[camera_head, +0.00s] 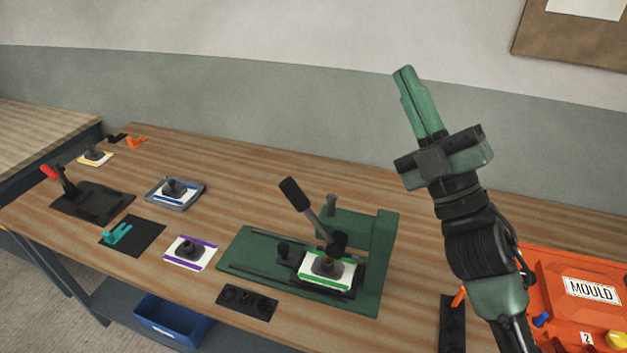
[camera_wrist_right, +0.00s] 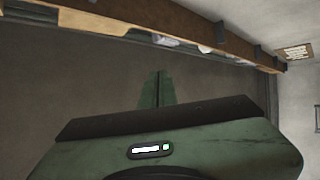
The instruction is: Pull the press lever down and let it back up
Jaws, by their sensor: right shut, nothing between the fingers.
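The green press (camera_head: 382,240) stands on the wooden bench. Its lever (camera_head: 307,212), with a black grip, is raised and tilts up to the left. A white plate with a green stripe (camera_head: 327,272) lies in the press under the lever's pivot, with a dark knob on it. My right gripper (camera_head: 404,72) is raised to the right of the press, pointing up, clear of the lever. Its fingers are shut together and empty. The right wrist view shows the closed fingers (camera_wrist_right: 158,88) against a grey wall. My left gripper is not in view.
An orange mould box (camera_head: 570,290) is at the right. Plates with knobs, including one with purple stripes (camera_head: 190,252) and a blue-edged one (camera_head: 175,192), lie left of the press. A red-handled clamp (camera_head: 90,200) is farther left. A blue bin (camera_head: 170,318) sits below the bench.

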